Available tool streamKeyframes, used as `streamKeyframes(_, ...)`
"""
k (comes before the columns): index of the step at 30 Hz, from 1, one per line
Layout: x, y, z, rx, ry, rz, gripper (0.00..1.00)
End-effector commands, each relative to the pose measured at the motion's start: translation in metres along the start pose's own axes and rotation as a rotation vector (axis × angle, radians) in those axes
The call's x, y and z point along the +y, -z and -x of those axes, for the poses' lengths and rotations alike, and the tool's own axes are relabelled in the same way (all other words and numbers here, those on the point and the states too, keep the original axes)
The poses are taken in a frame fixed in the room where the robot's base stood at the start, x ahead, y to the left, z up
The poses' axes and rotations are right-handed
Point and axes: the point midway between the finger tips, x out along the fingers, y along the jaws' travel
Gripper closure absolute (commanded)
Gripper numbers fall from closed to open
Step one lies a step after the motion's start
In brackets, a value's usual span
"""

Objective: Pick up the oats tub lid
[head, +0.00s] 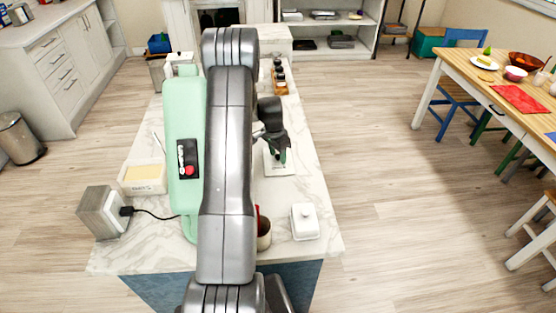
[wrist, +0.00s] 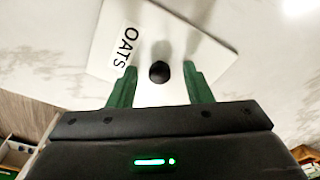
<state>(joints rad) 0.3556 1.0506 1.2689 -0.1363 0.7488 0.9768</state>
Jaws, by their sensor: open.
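The oats tub lid (wrist: 215,52) is a white rectangular piece with a black round knob (wrist: 159,73) and a white label reading OATS (wrist: 125,48). In the wrist view my gripper (wrist: 159,67) is open, with its two green fingers on either side of the knob and gaps between. In the head view my gripper (head: 281,155) points down over the white lid (head: 273,168) on the marble counter. The gripper partly hides the lid there. I cannot tell what is under the lid.
A brown pot (head: 264,235) stands beside my arm.

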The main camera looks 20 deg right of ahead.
Motion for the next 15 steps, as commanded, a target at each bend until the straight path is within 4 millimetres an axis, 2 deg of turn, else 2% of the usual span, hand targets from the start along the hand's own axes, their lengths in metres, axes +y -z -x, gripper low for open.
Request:
streamKeyframes(4,0.0000,0.0001,0.0000,0.000,0.000,0.000,0.56)
streamKeyframes(9,0.0000,0.0000,0.0001,0.000,0.000,0.000,0.90)
streamKeyframes(11,0.0000,0.0000,0.0001,0.000,0.000,0.000,1.00)
streamKeyframes(15,0.0000,0.0000,0.0003,0.000,0.000,0.000,1.00)
